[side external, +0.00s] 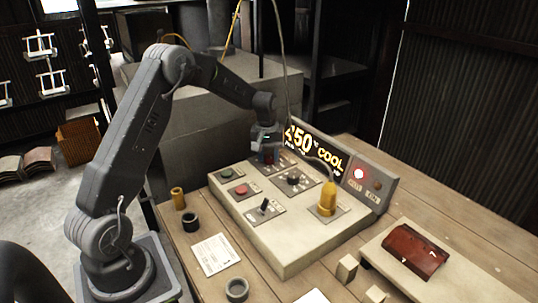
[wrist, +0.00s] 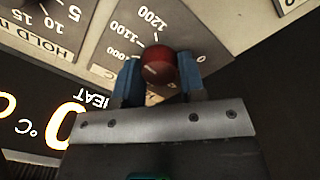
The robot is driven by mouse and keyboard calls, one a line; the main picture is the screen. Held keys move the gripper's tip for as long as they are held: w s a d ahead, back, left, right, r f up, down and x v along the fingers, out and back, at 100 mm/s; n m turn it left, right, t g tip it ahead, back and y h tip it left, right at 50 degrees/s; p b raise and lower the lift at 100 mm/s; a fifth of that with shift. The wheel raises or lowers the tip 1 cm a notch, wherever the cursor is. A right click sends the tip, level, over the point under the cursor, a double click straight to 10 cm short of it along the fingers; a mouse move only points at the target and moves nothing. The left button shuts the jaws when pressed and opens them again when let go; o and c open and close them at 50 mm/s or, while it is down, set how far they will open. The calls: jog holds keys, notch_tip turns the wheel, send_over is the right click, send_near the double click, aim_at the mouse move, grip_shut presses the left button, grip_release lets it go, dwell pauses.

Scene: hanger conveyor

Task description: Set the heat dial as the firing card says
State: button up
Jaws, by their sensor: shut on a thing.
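The heat dial's red knob (wrist: 158,68) sits between my gripper's blue fingers (wrist: 160,78) in the wrist view, with one finger against each side. Upside-down marks of 1000, 1100 and 1200 show around it; a small pale mark is on the knob, but its exact setting is unclear. In the side view my gripper (side external: 268,152) reaches down to the back left of the control panel (side external: 295,240) and mostly hides the dial. A white printed card (side external: 215,254) lies on the table at the front left; its text is too small to read.
The lit display (side external: 315,147) reads 450 and COOL. A red lamp (side external: 360,174) glows beside it. The panel carries a black dial (side external: 293,178), a lever (side external: 265,206), green (side external: 227,172) and red (side external: 241,190) buttons, and a yellow bottle-shaped piece (side external: 327,198).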

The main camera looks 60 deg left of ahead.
aim_at(267, 156)
dwell(0.5)
jog(key=o, duration=0.9)
jog(key=shift+o, duration=0.2)
jog(key=shift+r, duration=0.15)
notch_tip(267, 156, up, 14)
jog(key=shift+s+a+f, duration=0.2)
jog(key=shift+s+a, duration=0.05)
jog(key=shift+s, duration=0.05)
